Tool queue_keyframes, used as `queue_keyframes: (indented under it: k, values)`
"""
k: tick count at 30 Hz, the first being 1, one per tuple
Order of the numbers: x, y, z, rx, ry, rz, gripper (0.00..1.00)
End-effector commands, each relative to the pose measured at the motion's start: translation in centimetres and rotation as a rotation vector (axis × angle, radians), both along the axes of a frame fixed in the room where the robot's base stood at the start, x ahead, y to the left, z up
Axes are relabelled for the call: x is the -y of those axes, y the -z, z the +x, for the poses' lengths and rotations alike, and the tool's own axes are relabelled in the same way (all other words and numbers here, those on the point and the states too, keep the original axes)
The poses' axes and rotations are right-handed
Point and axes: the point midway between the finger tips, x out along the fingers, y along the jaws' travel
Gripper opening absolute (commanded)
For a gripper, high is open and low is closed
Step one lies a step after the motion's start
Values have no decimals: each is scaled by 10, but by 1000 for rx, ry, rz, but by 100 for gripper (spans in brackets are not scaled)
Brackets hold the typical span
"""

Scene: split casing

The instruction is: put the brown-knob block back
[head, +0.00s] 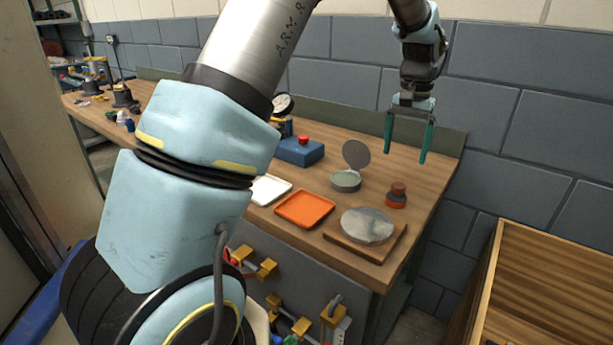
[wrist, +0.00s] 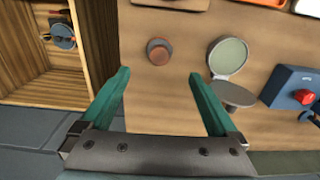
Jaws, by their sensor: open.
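The brown-knob block (head: 396,200) is a small round piece with a dark band and a brown knob on top. It stands upright on the wooden workbench (head: 425,190), right of the open round tin (head: 346,182). In the wrist view the block (wrist: 158,57) lies just beyond the fingertips, roughly centred between them. My gripper (head: 406,156) is open and empty, pointing down above the bench, above and behind the block. Its teal fingers also show in the wrist view (wrist: 158,76). The tin's hinged lid (head: 356,153) stands up.
A grey disc (head: 367,225) lies on a wooden board (head: 336,236) at the near corner. An orange tray (head: 304,210), a white tray (head: 270,188) and a blue box with a red button (head: 300,150) stand leftward. An open wooden crate (head: 540,260) is at right.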

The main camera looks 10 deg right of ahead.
Motion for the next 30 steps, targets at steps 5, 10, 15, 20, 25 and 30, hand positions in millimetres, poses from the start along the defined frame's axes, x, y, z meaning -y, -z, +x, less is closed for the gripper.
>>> queue_keyframes:
  k: [5,10,15,20,25,30]
  values:
    - [-52,-1,11,12,-79,-9,95]
    - [-177,4,5,45,-271,-32,95]
    - [-289,16,-40,86,-471,-51,95]
    - [-346,27,-86,115,-598,-59,95]
    - [-365,33,-107,127,-647,-61,95]
    - [-366,34,-109,127,-649,-61,95]
